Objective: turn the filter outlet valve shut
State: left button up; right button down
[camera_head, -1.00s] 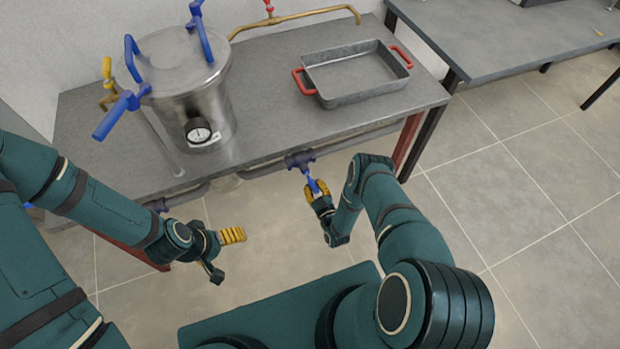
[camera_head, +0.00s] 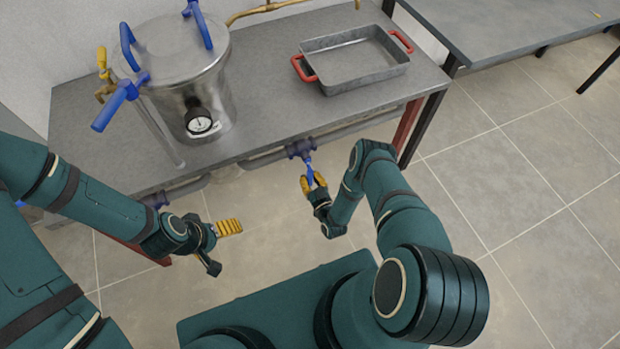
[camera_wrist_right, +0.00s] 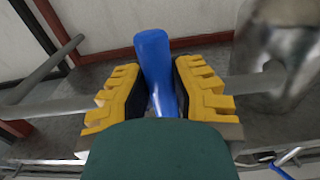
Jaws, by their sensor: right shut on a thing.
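The valve with a dark blue body (camera_head: 301,148) sits on the grey pipe under the table's front edge. Its blue lever handle (camera_head: 309,171) points down and towards me. My right gripper (camera_head: 314,184) is shut on the handle. In the right wrist view the handle (camera_wrist_right: 158,70) stands between the yellow finger pads; its lower end is hidden behind my green wrist part. My left gripper (camera_head: 229,227) hangs in front of the table, apart from everything, and its opening cannot be made out.
A steel vessel (camera_head: 185,85) with blue clamp handles and a gauge stands on the table (camera_head: 262,82). A grey tray (camera_head: 350,60) with red handles sits to its right. A second dark valve (camera_head: 156,200) is on the pipe at left. The floor in front is clear.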

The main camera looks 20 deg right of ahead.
aim_at(306, 158)
jog(key=c, duration=0.8)
grip_release()
jog(key=shift+a, duration=0.2)
jog(key=shift+o, duration=0.2)
jog(key=shift+d+r, duration=0.1)
jog(key=shift+w+r, duration=0.1)
jog(key=shift+r, duration=0.15)
notch_tip(306, 158, up, 9)
jog(key=shift+r, duration=0.15)
